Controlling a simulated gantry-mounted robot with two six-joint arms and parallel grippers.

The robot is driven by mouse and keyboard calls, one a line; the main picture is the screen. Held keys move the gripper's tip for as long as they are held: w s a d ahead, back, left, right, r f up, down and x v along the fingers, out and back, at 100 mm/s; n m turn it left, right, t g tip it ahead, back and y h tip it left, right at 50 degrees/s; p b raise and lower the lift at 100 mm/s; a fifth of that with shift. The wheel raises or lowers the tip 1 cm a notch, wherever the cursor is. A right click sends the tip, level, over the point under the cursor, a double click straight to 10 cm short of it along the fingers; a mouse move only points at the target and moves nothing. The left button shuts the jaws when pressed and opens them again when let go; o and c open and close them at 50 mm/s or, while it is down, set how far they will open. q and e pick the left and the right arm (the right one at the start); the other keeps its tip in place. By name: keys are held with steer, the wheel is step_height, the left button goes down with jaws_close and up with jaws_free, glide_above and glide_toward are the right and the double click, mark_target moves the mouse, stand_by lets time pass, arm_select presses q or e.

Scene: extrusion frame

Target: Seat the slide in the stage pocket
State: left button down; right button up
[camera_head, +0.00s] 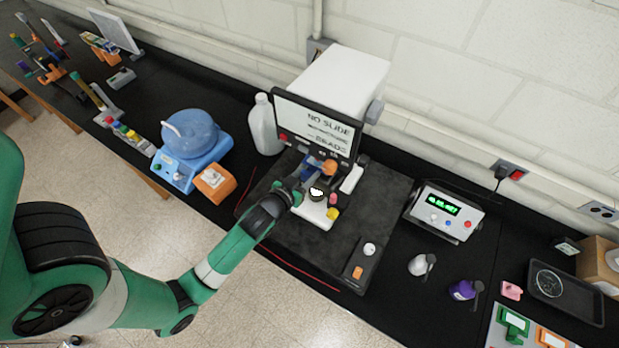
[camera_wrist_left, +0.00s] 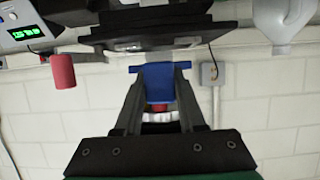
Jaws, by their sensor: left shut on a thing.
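My left gripper (camera_head: 296,187) reaches in from the left to the instrument beneath the monitor. In the left wrist view my left gripper (camera_wrist_left: 158,75) is shut on a blue piece (camera_wrist_left: 158,82) with a wide crossbar at its far end, which I take to be the slide or its holder. A red bit and whitish parts show below it between the fingers. Dark flat plates, probably the stage (camera_wrist_left: 150,42), lie just beyond the blue piece. I cannot tell whether they touch, and I cannot make out the pocket. My right gripper is not in view.
The monitor (camera_head: 318,124) reads "NO SLIDE". A control box with a green display (camera_head: 445,211) stands right. The dark base plate (camera_head: 376,205) has bare room around the instrument.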

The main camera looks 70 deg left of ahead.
arm_select(q)
step_height(320, 180, down, 3)
steer(key=shift+f+b, duration=0.1)
steer(key=shift+b, duration=0.8)
steer(key=shift+r, duration=0.3)
steer(key=shift+f, duration=0.25)
steer(key=c, duration=0.5)
jaws_free()
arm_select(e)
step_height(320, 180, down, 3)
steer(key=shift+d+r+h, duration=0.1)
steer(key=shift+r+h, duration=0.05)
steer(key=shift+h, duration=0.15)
arm_select(q)
steer(key=shift+r, duration=0.25)
steer(key=v, duration=1.2)
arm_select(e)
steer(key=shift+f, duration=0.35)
